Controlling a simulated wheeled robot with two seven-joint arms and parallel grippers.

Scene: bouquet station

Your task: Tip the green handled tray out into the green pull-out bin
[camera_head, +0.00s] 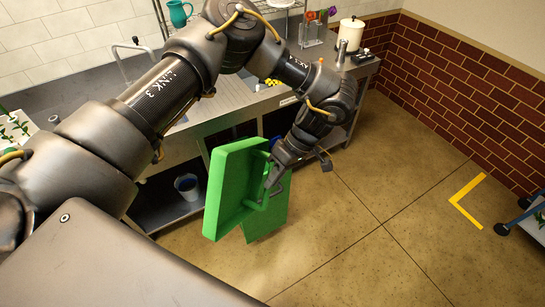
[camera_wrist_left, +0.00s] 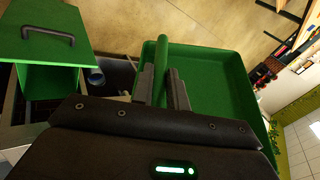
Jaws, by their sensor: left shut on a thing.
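The green handled tray (camera_head: 232,185) is tilted steeply on its side in the head view, its open face turned toward the camera. I see nothing inside it. My left gripper (camera_head: 272,182) is shut on the tray's handle, which runs between the fingers (camera_wrist_left: 164,88) in the left wrist view. The tray (camera_wrist_left: 215,85) fills the right of that view. The green pull-out bin (camera_head: 272,213) is partly hidden behind the tray in the head view. In the left wrist view the bin (camera_wrist_left: 45,85) shows its green front with a dark handle. My right gripper is not in view.
A steel counter (camera_head: 235,108) with a sink runs along the wall. A dark bucket (camera_head: 187,186) stands on its lower shelf. A white canister (camera_head: 351,33) is on the counter's far end.

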